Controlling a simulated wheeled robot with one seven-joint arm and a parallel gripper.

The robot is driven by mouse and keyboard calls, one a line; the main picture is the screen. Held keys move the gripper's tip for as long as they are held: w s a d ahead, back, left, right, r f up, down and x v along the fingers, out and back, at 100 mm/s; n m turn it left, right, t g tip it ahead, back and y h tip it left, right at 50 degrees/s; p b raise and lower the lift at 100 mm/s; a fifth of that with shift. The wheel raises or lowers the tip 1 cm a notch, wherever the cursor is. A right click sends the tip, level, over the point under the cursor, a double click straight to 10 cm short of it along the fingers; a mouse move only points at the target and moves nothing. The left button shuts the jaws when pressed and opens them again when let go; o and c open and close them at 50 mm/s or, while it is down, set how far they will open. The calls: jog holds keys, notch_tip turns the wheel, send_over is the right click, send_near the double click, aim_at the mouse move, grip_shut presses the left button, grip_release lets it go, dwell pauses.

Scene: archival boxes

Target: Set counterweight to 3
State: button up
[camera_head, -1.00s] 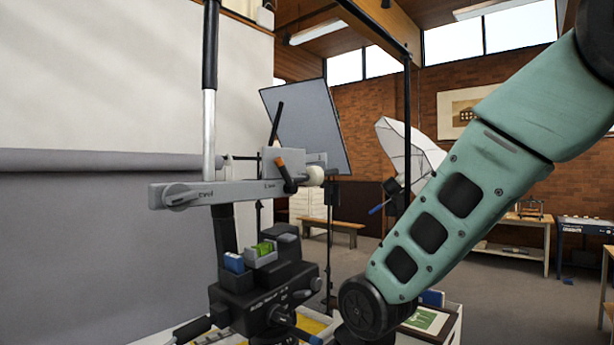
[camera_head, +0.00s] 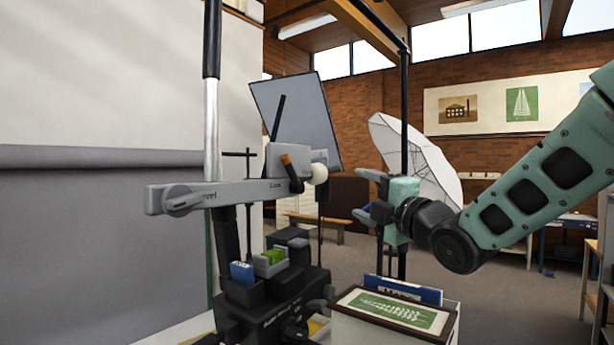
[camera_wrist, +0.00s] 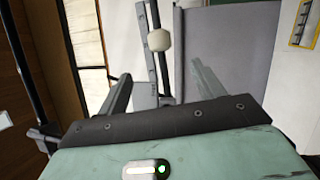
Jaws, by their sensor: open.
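A grey horizontal bar (camera_head: 230,192) is carried on an upright post (camera_head: 211,130) in the head view. At its right end are a grey block (camera_head: 280,160), a black lever with an orange end (camera_head: 291,172) and a cream round knob (camera_head: 319,174). No part reads clearly as a counterweight, and I cannot read a scale. My gripper (camera_head: 357,193) is open and empty, right of the knob and apart from it. In the wrist view the knob (camera_wrist: 160,40) shows beyond and between the spread fingers (camera_wrist: 161,72).
Below the bar is a black device (camera_head: 262,305) with blue and green blocks on top. A box with a framed green print (camera_head: 395,312) stands at front right. A white umbrella (camera_head: 420,160) and a tilted grey panel (camera_head: 297,120) are behind.

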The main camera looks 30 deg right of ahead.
aim_at(335, 171)
jog(key=p+x, duration=0.4)
jog(key=x, duration=0.3)
jog(key=p+x, duration=0.5)
jog(key=x, duration=0.3)
jog(key=shift+w+r+p, duration=0.25)
jog(key=shift+r+p, duration=0.05)
jog(key=shift+p+x, duration=0.3)
jog(key=shift+x, duration=0.55)
jog(key=shift+f, duration=0.2)
jog(key=c, duration=1.4)
jog(key=shift+w+d+f+b, duration=0.15)
jog(key=shift+d+b, duration=0.3)
jog(key=shift+b, duration=0.05)
jog(key=d+b, duration=0.1)
jog(key=w+d+b, duration=0.1)
jog(key=d, duration=0.1)
jog(key=w+d+b, duration=0.1)
jog(key=d, duration=0.1)
jog(key=shift+d+r+b, duration=0.15)
jog(key=shift+r+b, duration=0.15)
jog(key=shift+b, duration=0.05)
jog(key=shift+w+d+r, duration=0.1)
jog(key=shift+d+r, duration=0.15)
jog(key=shift+d, duration=0.15)
